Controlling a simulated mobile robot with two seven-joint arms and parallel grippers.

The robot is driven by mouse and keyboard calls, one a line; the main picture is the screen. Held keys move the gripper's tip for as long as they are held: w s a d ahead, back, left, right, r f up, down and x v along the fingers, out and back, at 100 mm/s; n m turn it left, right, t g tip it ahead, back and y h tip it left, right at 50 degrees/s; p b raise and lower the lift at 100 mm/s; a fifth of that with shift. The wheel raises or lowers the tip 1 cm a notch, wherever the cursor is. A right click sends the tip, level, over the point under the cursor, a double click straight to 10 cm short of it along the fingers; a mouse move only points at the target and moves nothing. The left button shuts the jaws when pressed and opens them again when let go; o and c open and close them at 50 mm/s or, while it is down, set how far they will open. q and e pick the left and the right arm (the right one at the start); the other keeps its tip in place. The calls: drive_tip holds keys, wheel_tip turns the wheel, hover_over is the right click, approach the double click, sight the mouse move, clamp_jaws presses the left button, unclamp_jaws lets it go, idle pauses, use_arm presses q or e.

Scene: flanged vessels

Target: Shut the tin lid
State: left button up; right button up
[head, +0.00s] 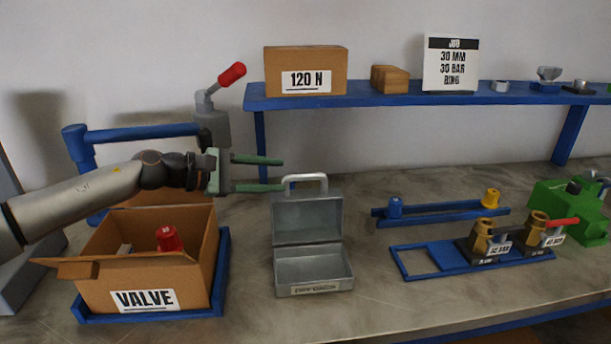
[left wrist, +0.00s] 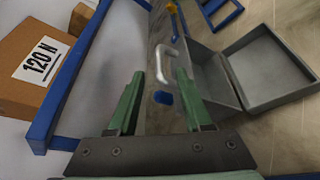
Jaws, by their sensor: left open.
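The grey metal tin (head: 314,276) stands on the bench in the middle of the head view, empty inside. Its lid (head: 307,219) stands open and upright at the back, with a pale handle (head: 305,181) on its top edge. In the left wrist view, the handle (left wrist: 164,64) shows beyond and between the open fingers (left wrist: 158,92), with the lid (left wrist: 214,80) and tin (left wrist: 270,68) to the right. My right gripper is not in view.
An open cardboard box marked VALVE (head: 150,266) with a red item stands left of the tin. A blue shelf (head: 400,100) holding a 120 N box (head: 305,70) runs behind. Blue racks with brass valves (head: 485,240) and a green device (head: 570,210) stand right. Bench around the tin's front is clear.

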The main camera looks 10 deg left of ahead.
sight(297, 176)
use_arm(q)
drive_tip(key=x, duration=0.7)
drive_tip(key=shift+w+d+f, duration=0.15)
drive_tip(key=shift+w+d, duration=0.05)
drive_tip(key=shift+d, duration=0.1)
clamp_jaws()
idle(1.1)
